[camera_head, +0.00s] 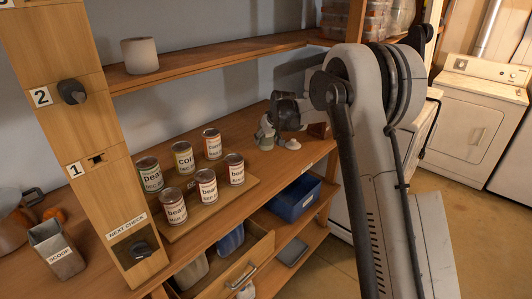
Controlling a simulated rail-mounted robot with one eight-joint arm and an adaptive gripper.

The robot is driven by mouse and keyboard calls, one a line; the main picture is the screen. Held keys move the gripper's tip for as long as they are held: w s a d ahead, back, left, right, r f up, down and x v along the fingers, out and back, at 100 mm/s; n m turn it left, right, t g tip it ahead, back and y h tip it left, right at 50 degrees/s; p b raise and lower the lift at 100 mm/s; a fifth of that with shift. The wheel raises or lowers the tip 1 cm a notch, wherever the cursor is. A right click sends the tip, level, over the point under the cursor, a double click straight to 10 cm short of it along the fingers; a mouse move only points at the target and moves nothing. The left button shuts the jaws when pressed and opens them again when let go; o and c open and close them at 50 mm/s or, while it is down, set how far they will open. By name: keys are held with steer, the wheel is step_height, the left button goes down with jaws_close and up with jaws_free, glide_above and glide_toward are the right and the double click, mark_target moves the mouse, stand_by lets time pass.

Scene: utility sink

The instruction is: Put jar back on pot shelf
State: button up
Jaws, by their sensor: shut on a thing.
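My gripper (277,138) is low over the wooden counter, at its back right beyond the cans. Its pale fingertips are small in this view and close to the wood. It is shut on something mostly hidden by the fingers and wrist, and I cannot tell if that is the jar. A plain light-grey pot or jar (140,56) stands upright on the upper shelf (205,65) at the left, well apart from my gripper. A small brown thing (319,130) shows just right of my gripper, partly hidden by my arm.
Several labelled cans (184,157) stand in two rows on a wooden board left of my gripper. A numbered post (75,140) rises at the left, beside a grey scoop bin (57,252). An open drawer (228,265) and a blue bin (294,199) are below. Upper-shelf wood right of the pot is clear.

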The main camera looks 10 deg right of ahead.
steer(key=shift+f, duration=2.8)
steer(key=shift+f, duration=0.2)
steer(key=o, duration=1.5)
steer(key=shift+o, duration=0.2)
steer(key=shift+r, duration=0.15)
